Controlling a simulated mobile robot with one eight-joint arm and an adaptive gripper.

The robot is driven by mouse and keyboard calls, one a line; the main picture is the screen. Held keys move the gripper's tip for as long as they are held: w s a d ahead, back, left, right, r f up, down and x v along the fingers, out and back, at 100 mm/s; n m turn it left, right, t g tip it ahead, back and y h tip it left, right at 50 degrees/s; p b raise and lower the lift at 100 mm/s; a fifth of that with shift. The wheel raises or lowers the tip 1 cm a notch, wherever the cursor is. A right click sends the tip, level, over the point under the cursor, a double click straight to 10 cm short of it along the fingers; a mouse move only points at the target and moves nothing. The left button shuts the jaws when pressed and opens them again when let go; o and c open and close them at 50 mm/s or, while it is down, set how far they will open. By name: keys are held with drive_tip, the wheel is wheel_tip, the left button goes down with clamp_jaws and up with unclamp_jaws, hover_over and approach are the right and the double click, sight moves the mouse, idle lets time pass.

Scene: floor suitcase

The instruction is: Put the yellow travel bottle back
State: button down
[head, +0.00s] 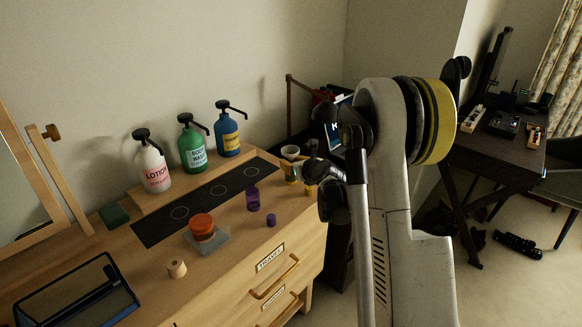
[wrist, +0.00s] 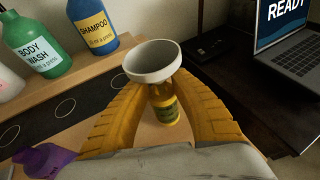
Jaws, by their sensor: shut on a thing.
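The small yellow travel bottle (wrist: 165,108) has a dark label and stands upright on the dresser top in the wrist view, below my fingertips. A pale funnel (wrist: 152,62) is above it, wide mouth up; it also shows in the head view (head: 290,151). My gripper (wrist: 152,84) has its yellow fingers closed in on the funnel, just under its bowl. A small yellow piece (head: 310,190), perhaps a cap, shows beside my gripper.
A black strip with circles (head: 150,232) lies before the lotion (head: 154,168), body wash (head: 192,150) and shampoo (head: 228,138) pumps. A purple bottle (head: 253,198), purple cap (head: 271,220), red-orange jar (head: 201,226), wooden spool (head: 177,268) and dark-edged case (head: 75,295) stand nearby.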

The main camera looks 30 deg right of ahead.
drive_tip(key=shift+s+r, duration=0.1)
drive_tip(key=shift+f, duration=0.3)
drive_tip(key=c, duration=1.2)
unclamp_jaws()
drive_tip(key=shift+r, duration=0.1)
